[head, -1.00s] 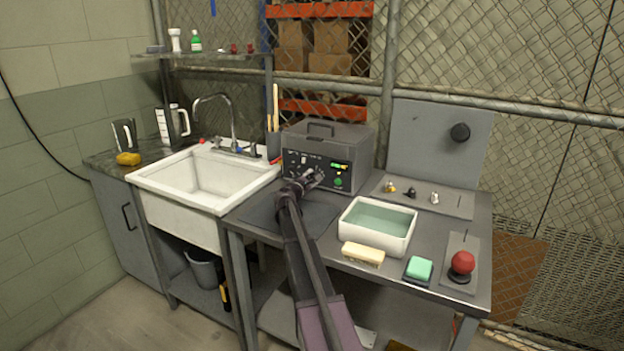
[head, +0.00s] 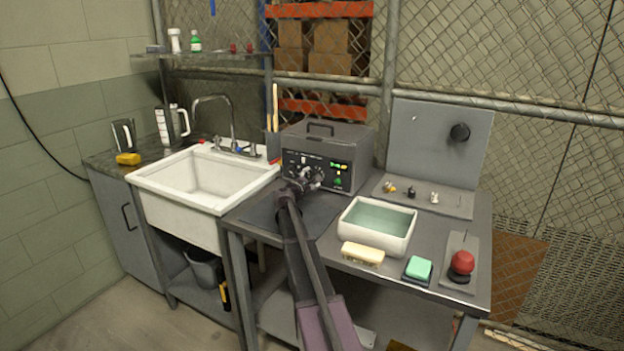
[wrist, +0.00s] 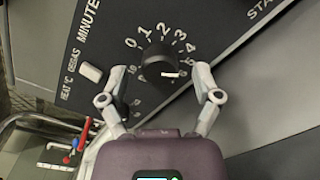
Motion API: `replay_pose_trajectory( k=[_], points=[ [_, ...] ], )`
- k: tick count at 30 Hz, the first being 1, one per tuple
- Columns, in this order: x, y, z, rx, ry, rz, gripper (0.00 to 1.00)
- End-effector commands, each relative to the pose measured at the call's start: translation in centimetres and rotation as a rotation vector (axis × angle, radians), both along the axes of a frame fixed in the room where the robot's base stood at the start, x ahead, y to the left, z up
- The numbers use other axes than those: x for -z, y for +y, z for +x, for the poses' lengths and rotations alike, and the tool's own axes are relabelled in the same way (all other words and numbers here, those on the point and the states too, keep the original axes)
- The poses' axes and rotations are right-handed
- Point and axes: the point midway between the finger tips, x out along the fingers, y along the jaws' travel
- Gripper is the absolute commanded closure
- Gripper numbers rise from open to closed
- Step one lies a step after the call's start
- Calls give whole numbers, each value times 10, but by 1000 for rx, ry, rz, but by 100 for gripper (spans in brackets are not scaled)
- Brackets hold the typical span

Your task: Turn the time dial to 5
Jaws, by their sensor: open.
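The time dial (wrist: 155,64) is a round black knob on the dark front panel of the grey box-shaped machine (head: 350,150). In the wrist view it is ringed by white numbers beside the word MINUTES. Its white mark points right, a little below the 5; the number there is partly hidden by my right finger, so the exact setting is unclear. My gripper (wrist: 160,72) is open, with one finger on each side of the dial; contact is not visible. In the head view my gripper (head: 308,180) is at the panel and covers the dial.
A second, smaller knob is partly hidden behind my left finger. A white rocker switch (wrist: 91,72) lies near it. A white basin of liquid (head: 352,236) stands right of my arm, with a sponge (head: 363,254) in front. The sink (head: 160,188) is left.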

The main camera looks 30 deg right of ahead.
Motion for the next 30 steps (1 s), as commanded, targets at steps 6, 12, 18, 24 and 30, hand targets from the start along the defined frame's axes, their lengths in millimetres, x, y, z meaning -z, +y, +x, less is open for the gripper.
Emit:
replay_pose_trajectory(
  k=[6, 12, 18, 24, 30],
  points=[
    [0, 16, -9, -1, 0, 0, 18],
    [0, 41, -23, -2, 0, -1, 18],
    [0, 70, -38, -2, 0, -1, 18],
    [0, 93, -49, -1, -1, -1, 18],
    [0, 103, -54, 0, -1, -1, 18]
  ],
)
